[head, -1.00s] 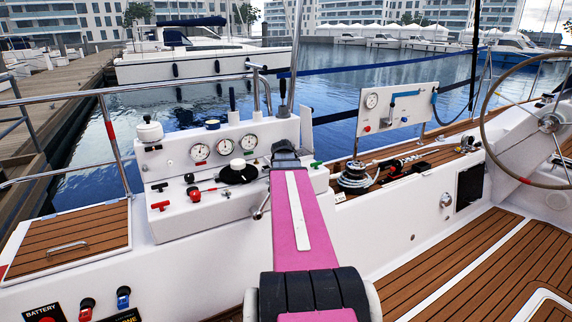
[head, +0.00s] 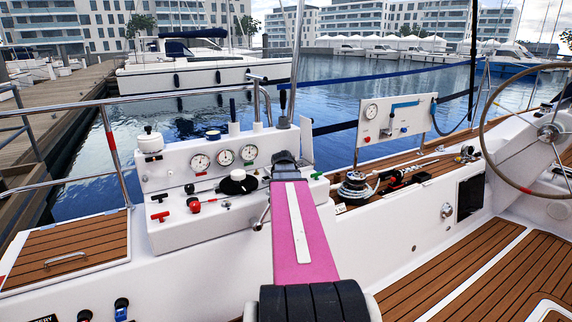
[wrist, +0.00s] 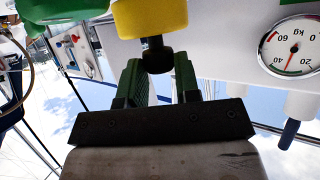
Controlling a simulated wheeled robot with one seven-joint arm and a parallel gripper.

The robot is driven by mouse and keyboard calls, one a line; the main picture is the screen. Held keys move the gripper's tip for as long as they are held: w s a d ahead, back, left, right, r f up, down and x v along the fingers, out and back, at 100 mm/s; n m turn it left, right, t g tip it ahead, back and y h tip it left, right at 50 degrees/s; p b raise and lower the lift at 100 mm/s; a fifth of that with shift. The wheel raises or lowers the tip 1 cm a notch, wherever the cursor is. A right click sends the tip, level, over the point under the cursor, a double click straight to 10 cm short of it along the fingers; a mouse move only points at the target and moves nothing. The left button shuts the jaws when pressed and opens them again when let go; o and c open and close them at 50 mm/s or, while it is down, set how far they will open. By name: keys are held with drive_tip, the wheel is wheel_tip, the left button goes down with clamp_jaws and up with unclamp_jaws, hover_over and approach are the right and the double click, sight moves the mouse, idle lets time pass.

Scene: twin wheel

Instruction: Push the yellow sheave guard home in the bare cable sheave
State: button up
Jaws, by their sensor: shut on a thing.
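A yellow piece (wrist: 150,17), which looks like the sheave guard, shows at the top of the wrist view, with a black knob (wrist: 157,58) below it. My gripper (wrist: 159,62) has its two green-lined fingers either side of that knob and is shut on it. The yellow piece lies against or close to a white panel; whether it touches cannot be told. In the head view my pink arm reaches to the white console and hides the gripper and the guard. I cannot pick out the bare cable sheave in either view.
The white console (head: 165,225) carries gauges (head: 225,157), a black knob (head: 238,182) and red and green handles. A winch (head: 355,188) stands right of my arm. A steering wheel (head: 482,130) is at the far right. A gauge (wrist: 292,46) is beside the yellow piece.

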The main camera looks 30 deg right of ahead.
drive_tip(key=shift+f, duration=1.35)
drive_tip(key=o, duration=1)
drive_tip(key=shift+s, duration=0.1)
drive_tip(key=v, duration=1)
drive_tip(key=shift+s+a+r, duration=0.15)
drive_tip(key=shift+s, duration=0.15)
